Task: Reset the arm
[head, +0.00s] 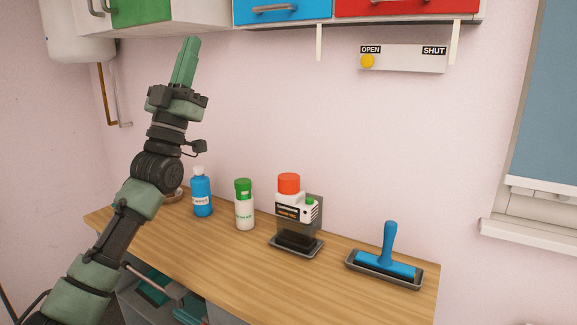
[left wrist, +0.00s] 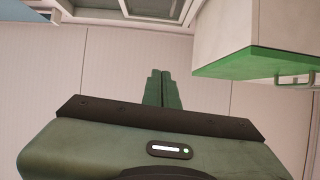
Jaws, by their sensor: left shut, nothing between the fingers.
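My left gripper (head: 187,62) is raised in the left part of the head view, pointing up in front of the pink wall. Its green fingers are together with nothing between them. They also show closed in the left wrist view (left wrist: 162,88), with wall panels and a green-fronted cabinet around them. The left arm reaches up over the left side of the wooden counter (head: 360,299), apart from the things on it. My right gripper is not in either view.
Wall cabinets with green, blue (head: 275,10) and red (head: 400,5) doors hang above. An OPEN/SHUT panel (head: 405,58) is on the wall.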

